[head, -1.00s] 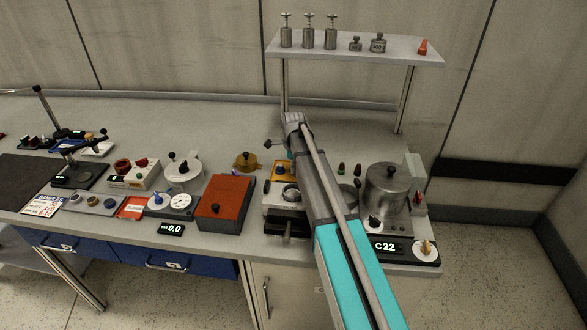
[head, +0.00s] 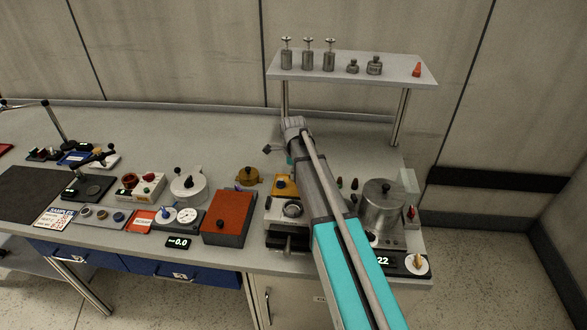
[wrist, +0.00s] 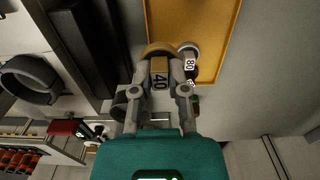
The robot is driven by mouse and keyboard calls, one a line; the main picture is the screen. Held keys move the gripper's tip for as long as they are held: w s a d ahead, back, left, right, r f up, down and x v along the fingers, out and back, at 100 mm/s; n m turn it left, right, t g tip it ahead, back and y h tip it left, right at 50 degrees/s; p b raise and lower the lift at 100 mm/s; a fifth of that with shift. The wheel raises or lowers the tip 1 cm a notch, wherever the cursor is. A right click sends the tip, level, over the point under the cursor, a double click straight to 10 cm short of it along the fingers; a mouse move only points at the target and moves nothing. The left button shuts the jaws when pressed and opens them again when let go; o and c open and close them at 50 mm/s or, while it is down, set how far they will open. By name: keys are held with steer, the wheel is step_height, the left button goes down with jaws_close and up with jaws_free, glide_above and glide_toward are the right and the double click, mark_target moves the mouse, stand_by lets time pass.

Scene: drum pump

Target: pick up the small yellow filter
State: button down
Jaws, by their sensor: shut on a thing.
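The small yellow filter (wrist: 158,51) shows in the wrist view as a tan-yellow round piece with a label reading 40. My gripper (wrist: 161,82) is shut on it, with one finger on each side. It is at the near edge of a yellow-orange tray (wrist: 222,40); whether it touches the tray is unclear. In the head view the tray (head: 281,186) shows in part beside my arm, while the filter and my fingertips are hidden behind the arm.
A grey piece labelled 80 (wrist: 188,56) stands close to the right of the filter. A dark block (wrist: 88,45) and a grey ring (wrist: 35,80) lie to the left. In the head view a steel pot (head: 383,205) stands right of my arm, and a shelf (head: 350,69) stands behind.

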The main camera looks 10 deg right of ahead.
steer(key=s+r+p, duration=0.1)
steer(key=s, duration=0.2)
steer(key=s+a+r+p, duration=0.1)
steer(key=s+r, duration=0.1)
steer(key=s, duration=0.1)
steer(key=s+a+r+p, duration=0.1)
steer(key=s+r+p, duration=0.1)
steer(key=s, duration=0.1)
steer(key=shift+s, duration=0.35)
steer(key=shift+r, duration=0.2)
steer(key=shift+r+p, duration=1.3)
steer(key=shift+p, duration=0.3)
steer(key=shift+f+b, duration=0.55)
steer(key=shift+d, duration=0.15)
